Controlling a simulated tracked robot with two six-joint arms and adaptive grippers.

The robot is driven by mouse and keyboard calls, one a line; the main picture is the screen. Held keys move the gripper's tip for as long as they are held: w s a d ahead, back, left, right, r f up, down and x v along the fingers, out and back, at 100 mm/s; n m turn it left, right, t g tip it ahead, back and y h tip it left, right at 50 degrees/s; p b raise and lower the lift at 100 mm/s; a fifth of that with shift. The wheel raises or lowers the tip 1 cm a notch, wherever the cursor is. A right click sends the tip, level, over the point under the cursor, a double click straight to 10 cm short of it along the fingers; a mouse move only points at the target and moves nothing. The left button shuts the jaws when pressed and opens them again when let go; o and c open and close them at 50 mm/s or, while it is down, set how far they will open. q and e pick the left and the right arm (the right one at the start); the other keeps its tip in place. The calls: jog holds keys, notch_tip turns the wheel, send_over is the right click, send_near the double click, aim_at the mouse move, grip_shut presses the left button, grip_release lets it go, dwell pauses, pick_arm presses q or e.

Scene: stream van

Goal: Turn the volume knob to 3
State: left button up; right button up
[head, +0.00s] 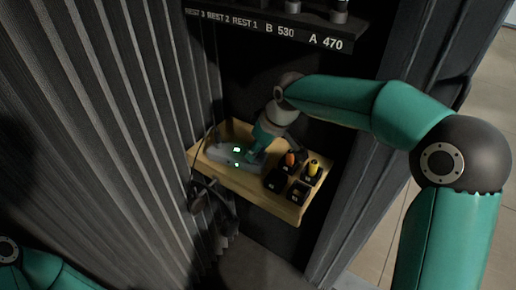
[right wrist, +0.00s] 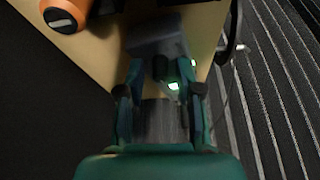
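A grey device (head: 212,153) with small green lit displays sits on the wooden shelf in the head view. My right gripper (head: 256,156) is lowered over the right part of this device. In the right wrist view, the gripper (right wrist: 163,82) has its two fingers apart, one at each side of a small dark knob (right wrist: 160,67) on the grey device (right wrist: 158,45). A green display shows beside the knob. I cannot tell whether the fingers touch the knob. The knob's number marks are too dark and small to read. My left gripper is out of view.
The wooden shelf (head: 250,189) also holds black holders, one with an orange item (head: 290,159) and one with a yellow item (head: 313,167). A dark ribbed curtain (head: 110,120) hangs close on the left. A labelled rail (head: 275,28) runs above. A cable hangs at the shelf's left end.

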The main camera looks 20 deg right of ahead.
jog(key=shift+d, duration=0.1)
grip_shut()
jog(key=shift+m, duration=0.3)
jog(key=m+b, duration=0.1)
jog(key=m+h+b, duration=0.1)
jog(key=m, duration=0.1)
jog(key=shift+a+f+t, duration=0.1)
jog(key=shift+a+t, duration=0.1)
jog(key=shift+t, duration=0.1)
jog(key=shift+m+h+b, duration=0.8)
jog(key=shift+m, duration=0.9)
jog(key=shift+o, duration=1.4)
grip_release()
jog(key=shift+r, duration=0.2)
